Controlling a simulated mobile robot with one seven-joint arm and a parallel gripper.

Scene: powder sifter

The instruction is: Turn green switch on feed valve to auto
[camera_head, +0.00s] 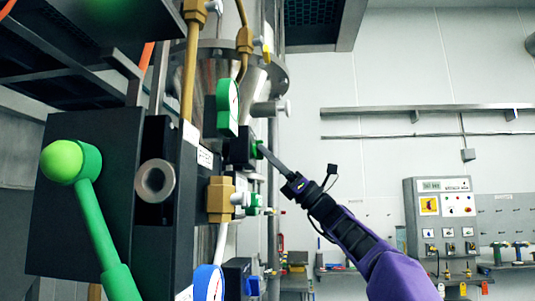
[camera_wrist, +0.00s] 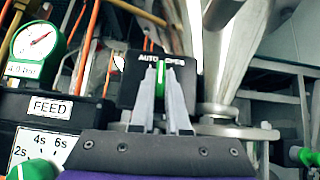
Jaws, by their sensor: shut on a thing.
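The feed valve's black switch box (camera_wrist: 128,75) faces my wrist camera, with white lettering reading AUTO at left and what looks like OPEN at right. My gripper (camera_wrist: 162,72) is shut on the green switch (camera_wrist: 177,95) at the front of this box. The fingers cover much of the switch, so I cannot tell exactly which way it points. In the head view, my gripper (camera_head: 263,150) reaches in from the right to the box (camera_head: 240,148). Only a little of the green switch (camera_head: 255,148) shows there.
A FEED label (camera_wrist: 50,107) and a green-rimmed gauge (camera_wrist: 38,45) are left of the box. In the head view, a green gauge (camera_head: 228,107) stands just above it, and a large green lever (camera_head: 95,215) is at the left. A control panel (camera_head: 442,215) stands at the right.

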